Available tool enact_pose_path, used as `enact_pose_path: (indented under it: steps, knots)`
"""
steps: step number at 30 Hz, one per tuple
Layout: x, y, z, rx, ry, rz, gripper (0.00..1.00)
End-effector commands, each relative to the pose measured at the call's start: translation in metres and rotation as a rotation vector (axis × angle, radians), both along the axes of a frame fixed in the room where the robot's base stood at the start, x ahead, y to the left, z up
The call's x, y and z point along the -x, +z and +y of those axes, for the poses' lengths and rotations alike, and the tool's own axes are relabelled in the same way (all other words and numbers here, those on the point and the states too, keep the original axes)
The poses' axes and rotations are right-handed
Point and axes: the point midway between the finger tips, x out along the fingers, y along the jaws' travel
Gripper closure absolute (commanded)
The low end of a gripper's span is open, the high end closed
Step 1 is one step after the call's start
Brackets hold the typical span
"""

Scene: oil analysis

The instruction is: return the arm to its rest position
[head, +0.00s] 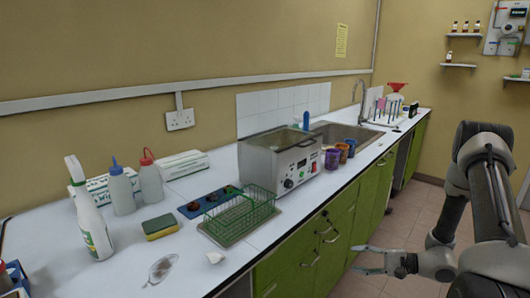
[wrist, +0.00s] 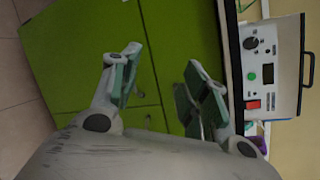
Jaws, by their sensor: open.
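My gripper (head: 368,261) is open and empty in the head view. It hangs over the floor in front of the green cabinets, at the right of the counter, with my arm reaching down from the right edge. In the wrist view my gripper (wrist: 160,75) shows its two fingers spread apart, with green cabinet doors (wrist: 75,45) behind them. Nothing is between the fingers.
The white counter (head: 215,268) holds a metal bath (head: 290,160), a green wire rack (head: 240,212), a sponge (head: 160,227), bottles and several cups by the sink (head: 345,133). The cabinet fronts (head: 305,255) are left of my gripper. Tiled floor (head: 410,215) is open around my arm.

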Motion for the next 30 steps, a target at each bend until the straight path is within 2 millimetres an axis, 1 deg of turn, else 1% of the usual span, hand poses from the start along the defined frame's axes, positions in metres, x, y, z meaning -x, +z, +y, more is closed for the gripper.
enact_pose_path:
  steps: [1,3,5,8,11,12,14,15,18,23,27,30]
  knots:
    - [0.017,0.012,0.001,0.017,0.062,0.060,0.55]
    - [0.040,0.026,0.003,0.050,0.144,0.141,0.55]
    - [0.058,0.039,0.002,0.089,0.209,0.198,0.55]
    - [0.085,0.064,-0.003,0.177,0.310,0.273,0.55]
    - [0.112,0.094,-0.011,0.301,0.409,0.329,0.55]
    - [0.122,0.106,-0.016,0.361,0.445,0.344,0.55]
    - [0.137,0.125,-0.023,0.455,0.494,0.360,0.55]
    - [0.145,0.137,-0.028,0.519,0.521,0.364,0.55]
    - [0.163,0.168,-0.041,0.683,0.575,0.354,0.55]
    - [0.185,0.215,-0.060,0.939,0.625,0.285,0.55]
    - [0.199,0.254,-0.070,1.146,0.645,0.174,0.55]
    - [0.208,0.281,-0.074,1.279,0.654,0.070,0.55]
